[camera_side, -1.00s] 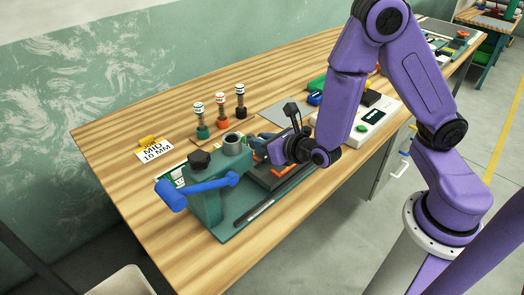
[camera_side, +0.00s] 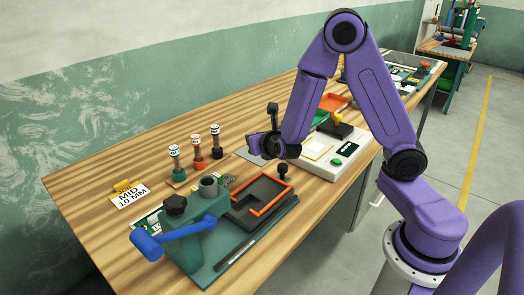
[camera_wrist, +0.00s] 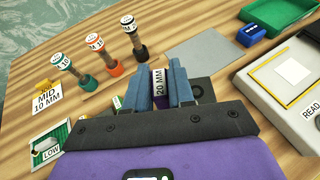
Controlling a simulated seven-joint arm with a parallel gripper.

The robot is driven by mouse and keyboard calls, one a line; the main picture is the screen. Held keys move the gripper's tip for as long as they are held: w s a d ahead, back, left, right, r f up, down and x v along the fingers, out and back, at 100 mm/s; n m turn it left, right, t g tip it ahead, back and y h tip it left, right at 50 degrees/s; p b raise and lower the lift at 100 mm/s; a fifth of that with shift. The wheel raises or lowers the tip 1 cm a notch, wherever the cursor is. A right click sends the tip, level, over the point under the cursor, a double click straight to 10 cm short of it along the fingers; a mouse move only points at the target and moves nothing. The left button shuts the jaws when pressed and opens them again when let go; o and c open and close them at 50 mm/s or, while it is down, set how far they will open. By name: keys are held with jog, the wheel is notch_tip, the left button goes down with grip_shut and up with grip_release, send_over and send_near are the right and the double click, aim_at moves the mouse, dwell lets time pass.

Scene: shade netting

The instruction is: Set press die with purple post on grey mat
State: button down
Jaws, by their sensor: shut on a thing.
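My gripper (camera_side: 262,146) is shut on a press die (camera_wrist: 160,82) that carries a white "20 MM" label. The grey mat (camera_wrist: 207,46) lies flat and bare on the bench, ahead of my gripper and a little right in the wrist view. In the side view the mat (camera_side: 246,155) shows partly behind my gripper.
Three dies with green (camera_side: 174,162), orange (camera_side: 198,151) and black (camera_side: 216,141) lower parts stand in a row left of the mat. The teal press (camera_side: 205,235) with a blue handle stands nearer. A white device (camera_side: 335,150) stands right of my gripper.

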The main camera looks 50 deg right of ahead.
jog(key=d+m+g+h, duration=0.3)
jog(key=d+m+h, duration=0.1)
jog(key=d, duration=0.7)
jog(key=w+d+f, duration=0.1)
jog(key=w+f, duration=0.2)
jog(key=w, duration=0.1)
jog(key=w+d+f, duration=0.2)
jog(key=w+f, duration=0.1)
jog(key=w, duration=0.2)
jog(key=w+d+f, duration=0.1)
jog(key=w+f, duration=0.2)
jog(key=w, duration=0.1)
jog(key=shift+w+d, duration=0.15)
jog(key=shift+d, duration=0.2)
jog(key=shift+w+d+f, duration=0.1)
jog(key=shift+w+f, duration=0.25)
jog(key=shift+f, duration=1.5)
jog(key=shift+f, duration=0.15)
jog(key=c, duration=1)
grip_release()
jog(key=shift+o, duration=0.2)
